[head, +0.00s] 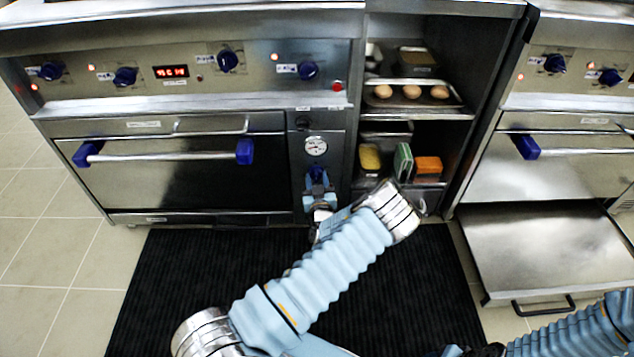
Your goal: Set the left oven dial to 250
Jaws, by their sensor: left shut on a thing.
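The left oven (190,170) stands at the left with its door closed. A narrow panel right of its door carries a round white gauge (316,146) and, below it, a blue dial (316,172). My left gripper (317,181) is at this dial, its fingers shut on it. The fingers and wrist cover most of the dial, so its setting cannot be read. My right arm comes in at the bottom right. Its gripper end (488,350) is low at the bottom edge, dark and cut off, so its jaws are not clear.
Several blue knobs (228,60) and a red display (171,72) line the panel above. A black mat (190,270) covers the floor.

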